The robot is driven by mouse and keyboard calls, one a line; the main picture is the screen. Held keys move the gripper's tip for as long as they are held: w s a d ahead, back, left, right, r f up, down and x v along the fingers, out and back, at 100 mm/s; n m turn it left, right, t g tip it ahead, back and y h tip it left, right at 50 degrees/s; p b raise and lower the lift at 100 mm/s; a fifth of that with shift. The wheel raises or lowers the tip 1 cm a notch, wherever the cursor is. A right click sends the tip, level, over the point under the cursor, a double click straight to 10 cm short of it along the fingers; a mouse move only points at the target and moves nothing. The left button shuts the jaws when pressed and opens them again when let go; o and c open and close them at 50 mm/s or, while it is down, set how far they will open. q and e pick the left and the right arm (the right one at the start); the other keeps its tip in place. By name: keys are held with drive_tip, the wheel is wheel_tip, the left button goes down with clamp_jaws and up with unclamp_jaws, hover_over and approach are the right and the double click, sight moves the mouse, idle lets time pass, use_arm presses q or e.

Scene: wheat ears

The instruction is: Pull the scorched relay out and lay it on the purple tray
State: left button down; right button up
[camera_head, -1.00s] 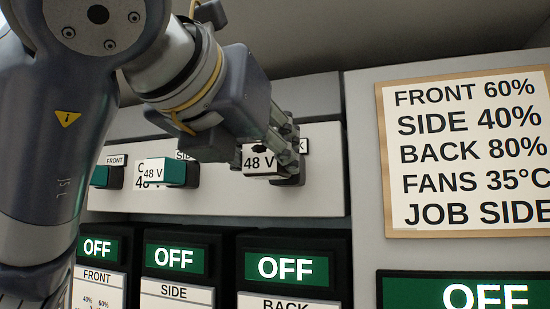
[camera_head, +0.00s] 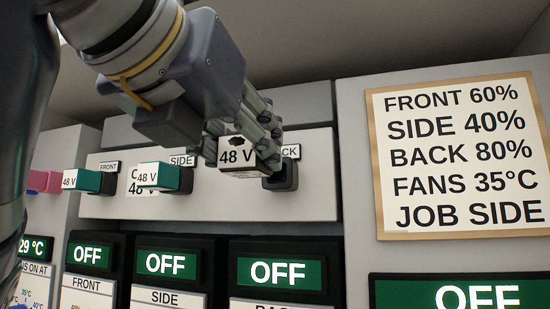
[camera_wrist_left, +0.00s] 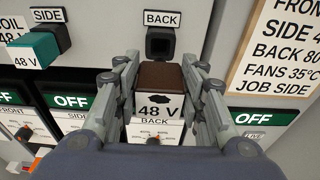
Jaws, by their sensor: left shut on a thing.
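The scorched relay (camera_head: 237,156) has a white "48 V" face with a black burn mark. In the left wrist view the relay (camera_wrist_left: 158,104) shows a brown body between the fingers. My left gripper (camera_head: 262,130) is shut on it, and in the wrist view the fingers (camera_wrist_left: 160,76) hold its two sides. The dark BACK socket (camera_wrist_left: 160,44) is empty, with the relay in front of and apart from it. The socket (camera_head: 284,177) also shows in the head view, just right of the relay. The purple tray and my right gripper are not in view.
Teal relays sit in the SIDE (camera_head: 165,177) and FRONT (camera_head: 88,180) sockets to the left. A pink block (camera_head: 43,181) is farther left. Panels with green OFF displays (camera_head: 278,272) stand below. A framed notice (camera_head: 458,157) hangs to the right.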

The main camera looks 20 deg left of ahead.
use_arm(q)
drive_tip(key=shift+s+a+b, duration=0.15)
drive_tip(key=shift+s+b, duration=0.55)
drive_tip(key=shift+s, duration=1.15)
